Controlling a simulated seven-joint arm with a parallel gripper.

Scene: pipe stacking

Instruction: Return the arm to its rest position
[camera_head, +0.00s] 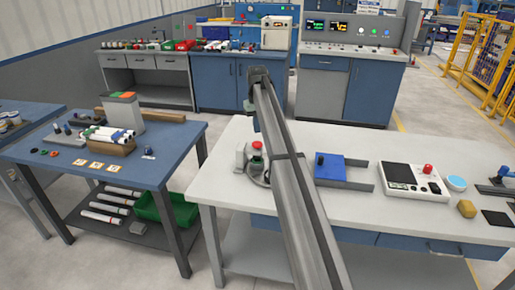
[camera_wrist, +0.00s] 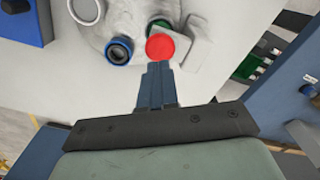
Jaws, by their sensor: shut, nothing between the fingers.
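In the wrist view my gripper (camera_wrist: 158,72) is shut, its two fingers together with nothing between them. It points over the white table (camera_wrist: 100,90), close to a red button (camera_wrist: 160,46) in the picture. The height above the table is hard to judge. In the head view my arm reaches up the middle over the white table (camera_head: 220,165), and the gripper's fingers cannot be made out there. White pipes with coloured ends (camera_head: 106,134) lie in a wooden holder on the blue table (camera_head: 170,140) at the left. More pipes (camera_head: 118,192) lie on its lower shelf.
A red-topped button (camera_head: 257,145) stands left of my arm. A blue block (camera_head: 330,167) and a control box (camera_head: 412,180) stand to the right. A green bin (camera_head: 165,210) sits on the lower shelf. A blue ring (camera_wrist: 119,50) lies near the fingers. Cabinets line the back.

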